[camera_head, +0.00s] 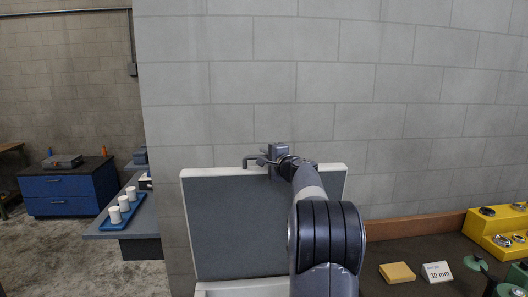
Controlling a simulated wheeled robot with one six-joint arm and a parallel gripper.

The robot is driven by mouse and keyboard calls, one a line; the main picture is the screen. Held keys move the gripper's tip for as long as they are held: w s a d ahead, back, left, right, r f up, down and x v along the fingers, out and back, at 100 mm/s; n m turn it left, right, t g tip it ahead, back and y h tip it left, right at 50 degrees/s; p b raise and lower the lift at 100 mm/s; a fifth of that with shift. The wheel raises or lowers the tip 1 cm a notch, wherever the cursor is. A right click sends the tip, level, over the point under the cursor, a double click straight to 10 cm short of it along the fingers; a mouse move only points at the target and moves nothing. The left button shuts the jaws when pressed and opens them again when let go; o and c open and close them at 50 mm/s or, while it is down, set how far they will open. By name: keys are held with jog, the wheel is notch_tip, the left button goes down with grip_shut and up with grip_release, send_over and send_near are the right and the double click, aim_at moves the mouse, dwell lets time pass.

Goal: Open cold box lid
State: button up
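The cold box lid (235,225) stands near upright in the middle of the view, a grey panel with a white edge. A strip of the white cold box (240,289) shows below it at the bottom of the picture. A dark bar handle (250,160) sticks up at the lid's top edge. My gripper (268,158) is at that top edge, right beside the handle. My arm comes up from the bottom and covers the right part of the lid. The fingers are too small and overlapped to tell whether they close on the handle.
A block wall (420,130) stands close behind the lid. At right, a dark table holds a yellow block (397,272), a "30 mm" card (436,272) and a yellow stand (490,228) with metal parts. At left are a blue tray (118,216) with white cups and a blue cabinet (60,195).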

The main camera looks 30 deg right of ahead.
jog(key=shift+w, duration=0.5)
jog(key=shift+c, duration=0.5)
grip_shut()
